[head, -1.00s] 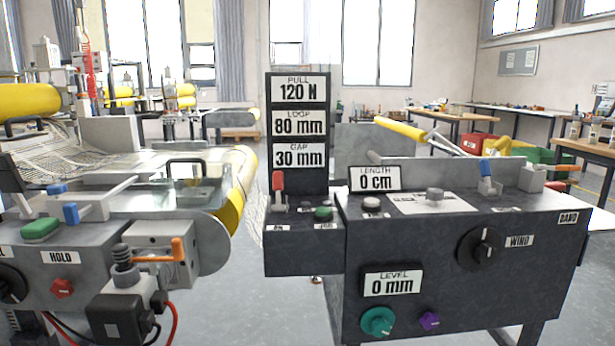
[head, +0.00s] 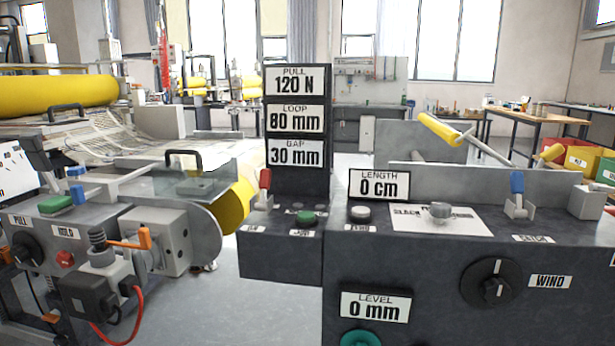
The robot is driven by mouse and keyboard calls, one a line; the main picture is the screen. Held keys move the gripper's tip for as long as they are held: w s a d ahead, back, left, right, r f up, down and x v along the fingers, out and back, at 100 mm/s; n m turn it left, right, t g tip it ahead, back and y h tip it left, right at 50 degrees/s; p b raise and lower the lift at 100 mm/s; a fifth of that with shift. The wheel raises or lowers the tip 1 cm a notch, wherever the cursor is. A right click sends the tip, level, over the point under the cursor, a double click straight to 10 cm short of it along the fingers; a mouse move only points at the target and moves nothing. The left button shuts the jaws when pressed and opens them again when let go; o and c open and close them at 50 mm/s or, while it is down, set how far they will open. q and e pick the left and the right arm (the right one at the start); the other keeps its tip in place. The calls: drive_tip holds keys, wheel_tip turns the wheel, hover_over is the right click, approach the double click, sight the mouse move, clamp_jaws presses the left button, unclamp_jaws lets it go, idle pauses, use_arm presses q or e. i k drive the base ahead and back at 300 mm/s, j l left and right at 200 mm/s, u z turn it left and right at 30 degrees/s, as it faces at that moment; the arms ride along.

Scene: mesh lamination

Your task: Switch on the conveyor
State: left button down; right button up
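A dark control console stands in the middle and right of the head view. Its narrow left part (head: 278,262) carries a red-capped toggle lever (head: 265,187), which stands upright, and a green button (head: 305,218). The wider part (head: 440,265) carries a white button (head: 360,213), a grey knob (head: 440,210), a blue-capped lever (head: 517,190), a black WIND dial (head: 489,284) and a teal knob (head: 360,338). I cannot read a conveyor label; the small labels under the red lever and green button are too small to read. Neither of my grippers is in view.
On the left, a grey machine (head: 185,215) with yellow rollers (head: 55,97) carries a green button (head: 55,203), a PULL dial (head: 25,249) and an orange-handled lever (head: 143,238). A gap of floor separates it from the console. Workbenches (head: 530,114) stand behind.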

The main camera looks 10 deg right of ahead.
sight(265, 174)
drive_tip(key=l, duration=1.35)
